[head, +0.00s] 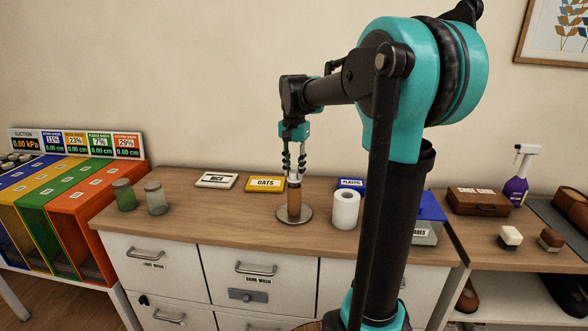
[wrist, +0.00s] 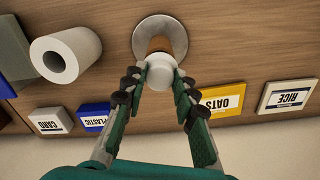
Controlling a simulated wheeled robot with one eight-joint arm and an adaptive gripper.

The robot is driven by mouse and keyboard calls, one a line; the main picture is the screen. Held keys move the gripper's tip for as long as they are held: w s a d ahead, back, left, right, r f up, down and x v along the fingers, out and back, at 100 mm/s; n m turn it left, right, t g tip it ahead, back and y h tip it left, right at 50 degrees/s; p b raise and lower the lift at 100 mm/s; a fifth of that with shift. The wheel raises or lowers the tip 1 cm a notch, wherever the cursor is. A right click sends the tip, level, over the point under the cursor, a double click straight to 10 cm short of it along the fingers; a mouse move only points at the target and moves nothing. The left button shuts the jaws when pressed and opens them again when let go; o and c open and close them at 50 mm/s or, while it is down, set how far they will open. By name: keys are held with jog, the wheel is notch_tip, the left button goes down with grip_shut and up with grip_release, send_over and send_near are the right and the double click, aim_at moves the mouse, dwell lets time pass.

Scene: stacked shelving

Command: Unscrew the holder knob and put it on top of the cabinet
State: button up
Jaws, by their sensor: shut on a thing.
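The holder stands upright on the cabinet top, with a round grey base (head: 305,215) and a brown post (head: 294,200). In the wrist view its base (wrist: 175,28) lies beyond the knob. The pale round knob (wrist: 160,73) is at the post's upper end. My gripper (head: 293,174) points down over the holder, and its fingers (wrist: 157,80) are shut on the knob from both sides. I cannot tell whether the knob is still threaded to the post. The cabinet (head: 215,232) has a wooden top and white drawers.
A white paper roll (head: 345,212) stands close to the right of the holder. Yellow OATS (head: 265,184) and white RICE (head: 216,180) signs lie behind, to the left. Two jars (head: 156,199) stand at the left end. The top between jars and holder is clear.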

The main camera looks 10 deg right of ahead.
jog(key=n, duration=0.5)
jog(key=shift+s+f, duration=0.1)
jog(key=o, duration=0.8)
jog(key=shift+o, duration=0.2)
jog(key=m, duration=2.2)
jog(key=shift+m, duration=0.3)
